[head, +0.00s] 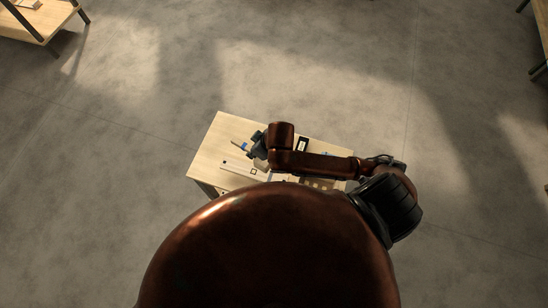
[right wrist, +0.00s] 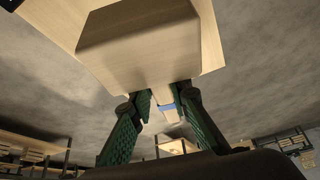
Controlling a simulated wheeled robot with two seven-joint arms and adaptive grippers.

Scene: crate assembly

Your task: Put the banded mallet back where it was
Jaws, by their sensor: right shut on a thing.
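The banded mallet (right wrist: 140,48) fills the upper middle of the right wrist view as a pale wooden block, with a narrow handle carrying a blue band. My right gripper (right wrist: 166,98) has its green fingers on either side of the handle and is shut on it. In the head view my right gripper (head: 256,149) is over the left part of the wooden table (head: 210,155). A pale strip and a blue patch show beside it there, too small to tell apart surely. Whether the mallet touches the table cannot be told. My left gripper is not in view.
A small dark-edged square (head: 253,171) and a black-framed piece (head: 302,144) are on the table. A piece with several holes (head: 318,184) is near its front, partly hidden by my body. A wooden shelf (head: 22,27) stands far left. The surrounding floor is clear.

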